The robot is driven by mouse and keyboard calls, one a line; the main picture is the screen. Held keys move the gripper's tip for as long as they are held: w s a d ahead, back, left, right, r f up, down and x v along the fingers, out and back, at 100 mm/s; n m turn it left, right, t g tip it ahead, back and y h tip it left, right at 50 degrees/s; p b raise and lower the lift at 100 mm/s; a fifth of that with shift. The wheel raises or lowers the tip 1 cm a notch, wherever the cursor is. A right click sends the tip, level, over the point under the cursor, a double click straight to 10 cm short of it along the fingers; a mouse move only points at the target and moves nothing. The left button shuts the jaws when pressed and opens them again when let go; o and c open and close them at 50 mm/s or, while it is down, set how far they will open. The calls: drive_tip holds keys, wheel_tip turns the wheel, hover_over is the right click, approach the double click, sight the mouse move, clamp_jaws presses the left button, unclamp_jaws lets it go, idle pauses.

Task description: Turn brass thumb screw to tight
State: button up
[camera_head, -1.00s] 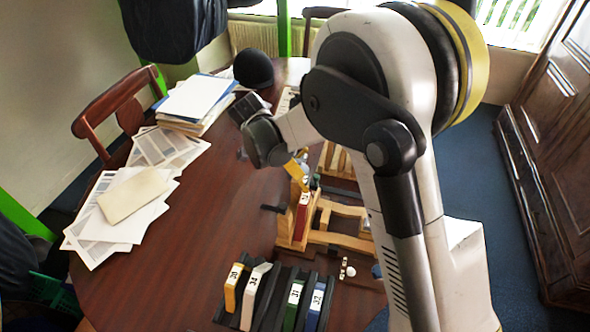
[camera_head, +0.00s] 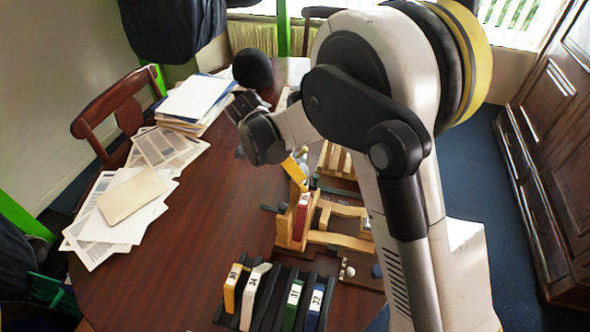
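A wooden fixture (camera_head: 292,228) stands on the table, with a red numbered piece (camera_head: 303,216) upright in it. I cannot make out the brass thumb screw for certain; it is too small or hidden by my wrist and the fixture. My gripper (camera_head: 296,170) points down from my dark wrist over the fixture's top end. A yellow part shows there, right above the red piece. I cannot tell if it touches anything, and the fingers are too hidden to show their opening.
A dark rack (camera_head: 268,304) with yellow, white, green and blue numbered pieces stands at the table's front. Papers (camera_head: 135,195) and a black round object (camera_head: 253,69) are farther left and back. The table's middle left is clear.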

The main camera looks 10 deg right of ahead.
drive_tip(key=v, duration=1.1)
drive_tip(key=shift+r, duration=0.15)
drive_tip(key=s+d+r+n+t+y, duration=0.25)
drive_tip(key=s+d+r+n, duration=0.45)
drive_tip(key=s+d, duration=0.35)
drive_tip(key=s+d+f+n+t+y, duration=0.2)
drive_tip(key=s+d+n, duration=0.4)
drive_tip(key=s, duration=0.4)
drive_tip(key=shift+s+d+n+t, duration=0.2)
drive_tip(key=shift+d+n+t, duration=0.1)
drive_tip(key=shift+t, duration=0.15)
